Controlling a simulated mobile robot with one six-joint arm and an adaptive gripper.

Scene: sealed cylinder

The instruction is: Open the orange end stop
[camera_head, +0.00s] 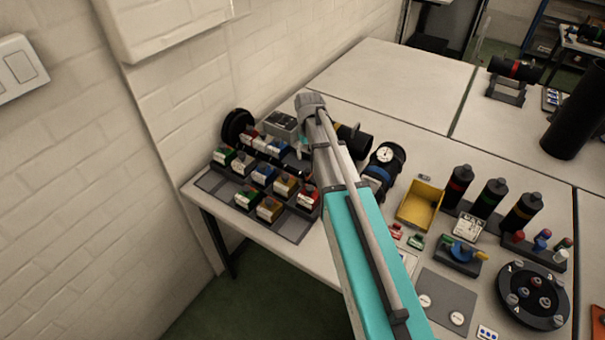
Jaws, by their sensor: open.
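A dark cylinder (353,140) lies on the table just right of my arm, with a small orange-yellow patch (335,127) at its left end. My arm covers part of it, so I cannot tell whether this patch is the orange end stop or whether it is open. A black cylinder with a blue band (378,173) and a round white dial (384,154) stands beside it. My teal and grey arm reaches up from the bottom across the table. My gripper cannot be made out; it seems hidden behind the arm.
A dark rack of coloured blocks (212,183) fills the left table end by the wall. A yellow bin (420,206), several dark bottles (490,198), a blue-handled valve (462,252) and a round black plate (530,294) crowd the right. The far tabletop (400,85) is clear.

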